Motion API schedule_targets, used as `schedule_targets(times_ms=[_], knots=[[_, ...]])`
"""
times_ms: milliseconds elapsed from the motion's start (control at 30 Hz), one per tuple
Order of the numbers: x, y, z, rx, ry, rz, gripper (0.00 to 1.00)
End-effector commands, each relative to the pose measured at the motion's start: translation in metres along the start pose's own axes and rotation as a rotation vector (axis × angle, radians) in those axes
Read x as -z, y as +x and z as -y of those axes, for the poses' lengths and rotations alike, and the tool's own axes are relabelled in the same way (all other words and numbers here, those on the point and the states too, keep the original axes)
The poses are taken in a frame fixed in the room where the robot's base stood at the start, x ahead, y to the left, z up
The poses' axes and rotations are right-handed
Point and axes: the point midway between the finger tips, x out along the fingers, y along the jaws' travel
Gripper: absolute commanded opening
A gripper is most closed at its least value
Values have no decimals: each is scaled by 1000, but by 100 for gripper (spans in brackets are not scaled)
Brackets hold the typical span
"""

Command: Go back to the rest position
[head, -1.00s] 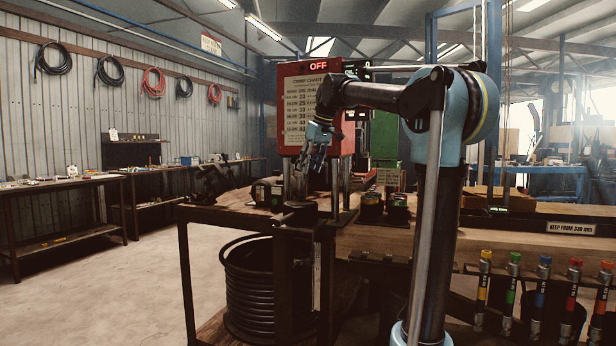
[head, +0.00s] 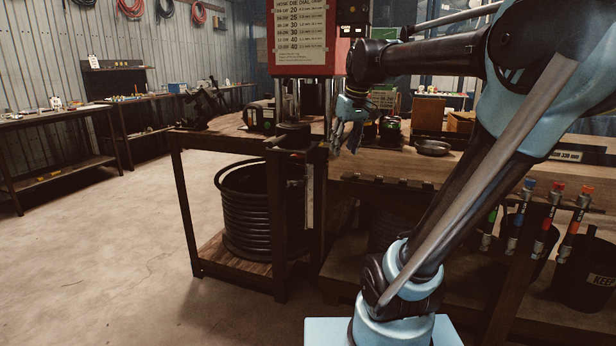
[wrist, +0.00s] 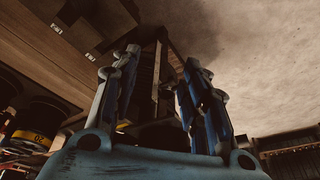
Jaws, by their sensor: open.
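My gripper (head: 347,132) hangs from the end of my arm in the head view, pointing down in front of the bench's left part. In the wrist view my gripper (wrist: 160,105) shows its two blue fingers apart, with nothing held between them. The red crimper (head: 299,38) with its printed chart stands behind and to the left of my gripper. My gripper is apart from it.
A wooden bench (head: 385,163) runs to the right, with a metal bowl (head: 432,147) on top. A black hose coil (head: 250,215) lies on the cart's lower shelf. Several colour-banded tools hang at the right, near a black bin (head: 585,275). The floor (head: 120,260) at left is clear.

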Motion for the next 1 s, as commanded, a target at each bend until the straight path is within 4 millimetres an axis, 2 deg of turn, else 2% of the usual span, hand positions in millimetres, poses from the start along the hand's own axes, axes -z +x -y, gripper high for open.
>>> schedule_targets(times_ms=[33, 267, 400, 600, 700, 800, 1000], knots=[[-23, 12, -2, -8, 26, 7, 41], [-118, 69, -5, -48, 154, 38, 41], [-176, 108, -5, -73, 232, 57, 41], [-243, 158, -1, -103, 326, 77, 41], [-263, 173, 0, -113, 354, 84, 41], [-273, 182, 1, -118, 370, 87, 41], [-276, 183, 1, -119, 374, 88, 41]])
